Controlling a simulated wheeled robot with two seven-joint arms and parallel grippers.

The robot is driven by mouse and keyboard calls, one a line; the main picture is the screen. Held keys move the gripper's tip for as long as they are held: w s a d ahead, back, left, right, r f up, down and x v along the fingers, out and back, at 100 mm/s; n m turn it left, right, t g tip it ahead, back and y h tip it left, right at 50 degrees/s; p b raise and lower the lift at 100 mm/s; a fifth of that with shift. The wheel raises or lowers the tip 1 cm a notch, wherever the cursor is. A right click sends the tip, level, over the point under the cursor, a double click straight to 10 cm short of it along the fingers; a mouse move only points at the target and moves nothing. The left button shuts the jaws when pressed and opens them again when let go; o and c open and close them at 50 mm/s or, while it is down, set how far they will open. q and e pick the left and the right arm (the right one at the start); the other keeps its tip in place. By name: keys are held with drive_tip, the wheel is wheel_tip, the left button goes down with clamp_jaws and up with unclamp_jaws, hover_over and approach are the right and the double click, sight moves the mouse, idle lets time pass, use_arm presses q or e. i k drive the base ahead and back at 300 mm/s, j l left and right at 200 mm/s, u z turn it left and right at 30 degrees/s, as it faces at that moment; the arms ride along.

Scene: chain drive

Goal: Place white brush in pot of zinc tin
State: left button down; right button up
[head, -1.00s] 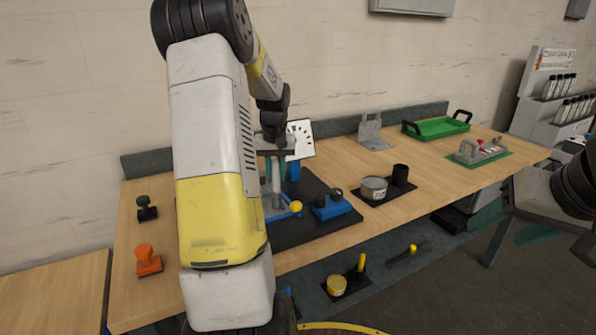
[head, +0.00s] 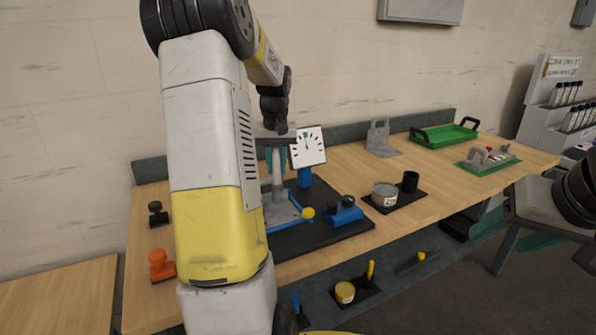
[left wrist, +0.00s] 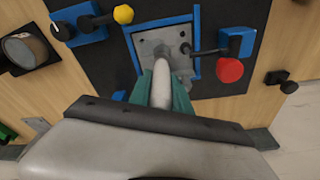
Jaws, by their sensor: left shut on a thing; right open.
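My left gripper (head: 274,152) is shut around a pale, white-grey rod, which looks like the white brush (head: 278,180), above a metal plate in a blue frame. In the left wrist view the white brush (left wrist: 161,84) stands between the teal fingers (left wrist: 160,100); its far end points at the plate, and I cannot tell whether it touches. The grey, labelled zinc tin (head: 384,195) stands on a black mat, right of the gripper. It also shows at the left of the left wrist view (left wrist: 25,50). My right gripper (head: 515,226) is low at the right, open and partly seen.
A black cup (head: 410,182) stands beside the tin. A blue block (head: 345,212) and a gauge (head: 307,147) stand near the plate. A yellow tin (head: 345,292) is on the lower shelf. A green tray (head: 444,134) is at the back right.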

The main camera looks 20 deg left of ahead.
sight(409, 190)
drive_tip(key=i+l+z, duration=0.65)
drive_tip(key=i, duration=0.3)
